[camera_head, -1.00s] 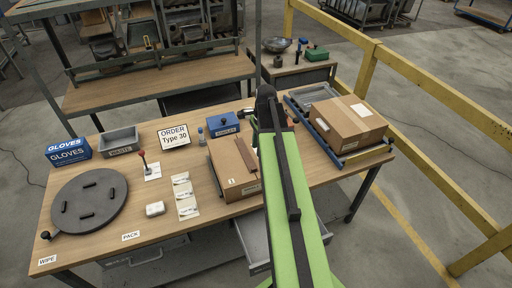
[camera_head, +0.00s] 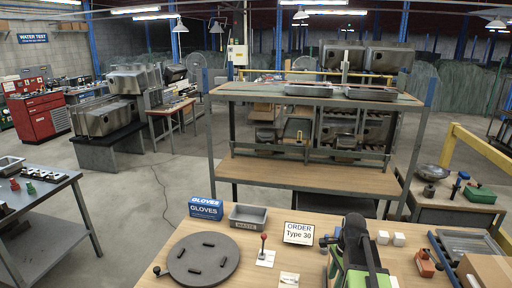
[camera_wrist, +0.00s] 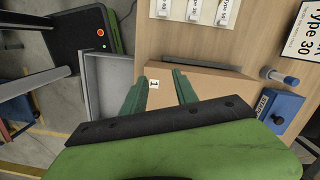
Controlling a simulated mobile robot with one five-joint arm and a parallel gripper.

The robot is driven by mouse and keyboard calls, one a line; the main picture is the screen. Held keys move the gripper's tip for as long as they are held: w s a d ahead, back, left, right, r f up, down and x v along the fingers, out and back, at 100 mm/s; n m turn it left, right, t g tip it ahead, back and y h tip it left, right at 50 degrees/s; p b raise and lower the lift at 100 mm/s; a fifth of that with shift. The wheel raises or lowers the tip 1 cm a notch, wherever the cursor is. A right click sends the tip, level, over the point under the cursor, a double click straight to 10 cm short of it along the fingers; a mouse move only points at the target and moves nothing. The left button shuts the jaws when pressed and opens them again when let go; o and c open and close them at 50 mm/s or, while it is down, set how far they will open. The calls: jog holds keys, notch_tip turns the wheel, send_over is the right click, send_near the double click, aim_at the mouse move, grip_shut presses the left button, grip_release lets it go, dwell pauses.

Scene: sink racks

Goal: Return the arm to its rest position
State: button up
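My arm, green and black, rises at the bottom of the head view, with its dark end (camera_head: 355,234) over the wooden table (camera_head: 312,217). The fingertips are hidden there. In the wrist view my gripper (camera_wrist: 159,80) shows two green fingers standing well apart, with nothing held between them. A cardboard box (camera_wrist: 215,85) with a small "1" label lies beyond the fingers. I cannot tell the gap between fingers and box.
The table carries a glove box (camera_head: 206,209), grey bin (camera_head: 248,217), dark turntable (camera_head: 203,259), order sign (camera_head: 299,233) and orange item (camera_head: 425,263). A workbench (camera_head: 300,174) stands behind. A yellow rail (camera_head: 480,147) runs right. A grey open drawer (camera_wrist: 88,85) shows in the wrist view.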

jog(key=s+a+f+n+b, duration=0.2)
jog(key=s+a+f+n, duration=0.1)
jog(key=a+n, duration=0.3)
jog(key=s+a+f+n+h+b, duration=0.1)
jog(key=s+a+f+n, duration=0.1)
jog(key=a+n, duration=0.5)
jog(key=n, duration=0.4)
jog(key=shift+s+f+b, duration=0.35)
jog(key=shift+s+f, duration=0.05)
